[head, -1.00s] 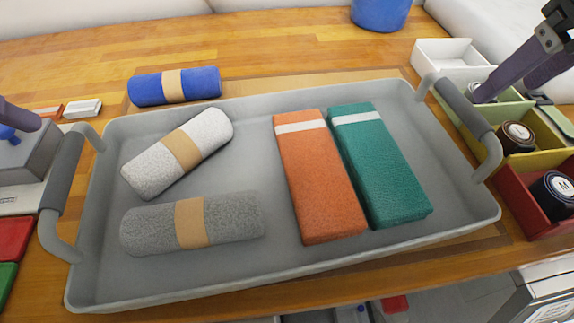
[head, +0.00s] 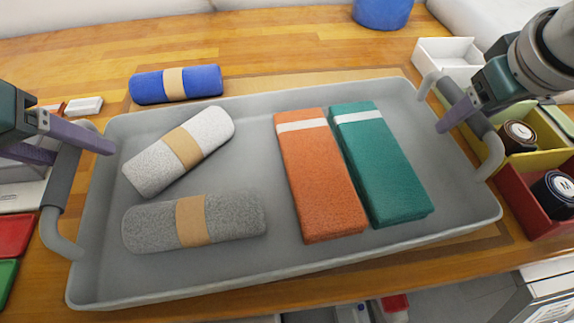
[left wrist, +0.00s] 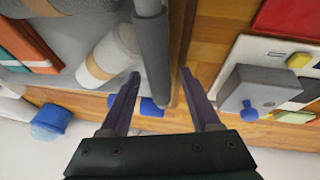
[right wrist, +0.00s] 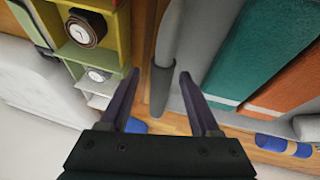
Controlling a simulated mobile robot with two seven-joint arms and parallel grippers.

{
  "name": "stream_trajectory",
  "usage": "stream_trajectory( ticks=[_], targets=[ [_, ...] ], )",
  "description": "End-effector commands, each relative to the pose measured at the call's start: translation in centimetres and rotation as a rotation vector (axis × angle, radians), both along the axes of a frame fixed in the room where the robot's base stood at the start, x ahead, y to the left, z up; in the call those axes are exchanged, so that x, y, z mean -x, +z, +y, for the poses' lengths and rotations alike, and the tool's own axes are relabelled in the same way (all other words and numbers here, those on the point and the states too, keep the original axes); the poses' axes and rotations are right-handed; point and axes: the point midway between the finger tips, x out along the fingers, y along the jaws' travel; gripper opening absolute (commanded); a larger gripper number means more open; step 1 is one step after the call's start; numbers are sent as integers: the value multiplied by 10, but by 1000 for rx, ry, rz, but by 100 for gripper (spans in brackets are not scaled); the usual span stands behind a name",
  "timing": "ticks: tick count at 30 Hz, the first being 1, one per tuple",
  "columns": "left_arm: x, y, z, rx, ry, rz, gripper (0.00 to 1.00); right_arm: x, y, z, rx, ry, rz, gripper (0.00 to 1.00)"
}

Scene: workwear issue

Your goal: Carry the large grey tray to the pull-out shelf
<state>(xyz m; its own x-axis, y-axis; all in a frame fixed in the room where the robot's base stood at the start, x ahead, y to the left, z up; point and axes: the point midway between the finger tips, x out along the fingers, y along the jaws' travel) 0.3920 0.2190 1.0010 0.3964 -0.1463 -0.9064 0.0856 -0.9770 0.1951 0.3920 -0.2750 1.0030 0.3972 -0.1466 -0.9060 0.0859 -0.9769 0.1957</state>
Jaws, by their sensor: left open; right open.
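The large grey tray (head: 270,160) lies on the wooden table, with a raised grey handle at each end. It carries a white roll (head: 180,152), a grey roll (head: 195,220), an orange folded towel (head: 320,180) and a green one (head: 380,170). My left gripper (head: 84,150) is open over the left handle (head: 62,180); in the left wrist view the handle (left wrist: 152,50) lies between the finger lines. My right gripper (head: 455,120) is open at the right handle (head: 487,135), which also runs between the finger lines in the right wrist view (right wrist: 166,50). I cannot identify the pull-out shelf.
A blue roll (head: 175,85) lies just behind the tray. Bins with rolled belts, including a red bin (head: 535,210), stand close to the right. A grey block (left wrist: 265,92) with a blue knob and red and green items are at the left. A blue container (head: 382,12) stands behind.

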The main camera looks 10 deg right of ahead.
Motion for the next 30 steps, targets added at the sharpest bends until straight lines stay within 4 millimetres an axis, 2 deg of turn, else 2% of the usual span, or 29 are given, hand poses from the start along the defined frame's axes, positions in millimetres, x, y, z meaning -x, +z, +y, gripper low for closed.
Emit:
stream_trajectory(
  ticks=[5, 22, 30],
  targets=[
    [0, 0, 0, 0, 0, -1, 63, 0, 0, 0, 0, 0, 0, 63],
    [0, 1, 0, 0, 0, -1, 0, 0, 0, 0, -1, 0, 0, 0],
    [0, 1, 0, 0, 0, -1, 0, 0, 0, 0, 0, -1, 0, 0]
  ],
)
